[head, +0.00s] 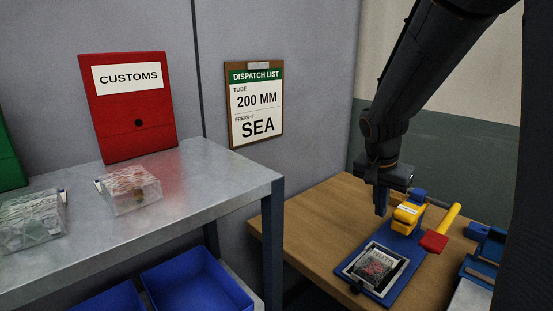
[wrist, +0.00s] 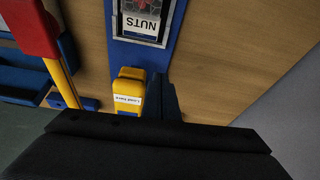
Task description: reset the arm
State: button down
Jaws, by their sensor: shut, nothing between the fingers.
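My gripper (head: 381,200) hangs from my dark arm over the wooden table on the right of the head view. Its fingers are shut and hold nothing. In the wrist view the shut fingers (wrist: 163,98) point at the blue board beside a yellow block with a white label (wrist: 130,90). The same yellow block (head: 408,213) stands just right of the fingers in the head view. I cannot tell whether the fingers touch it.
A framed pack (head: 374,268) lies on the blue board (head: 404,255); its label reads NUTS in the wrist view. A metal bench (head: 215,178) with clear packs and a red CUSTOMS folder (head: 137,130) stands left.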

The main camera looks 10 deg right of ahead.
jog(key=s+a+f+n+y, duration=0.1)
jog(key=s+a+f+n, duration=0.2)
jog(key=s+a+n, duration=0.2)
jog(key=s+a+f+n+g+y, duration=0.1)
jog(key=s+a+f+n, duration=0.3)
jog(key=s+a, duration=0.6)
jog(key=shift+s+f+n+g+y, duration=0.15)
jog(key=shift+s+n+g+y, duration=0.2)
jog(key=shift+s+n, duration=0.45)
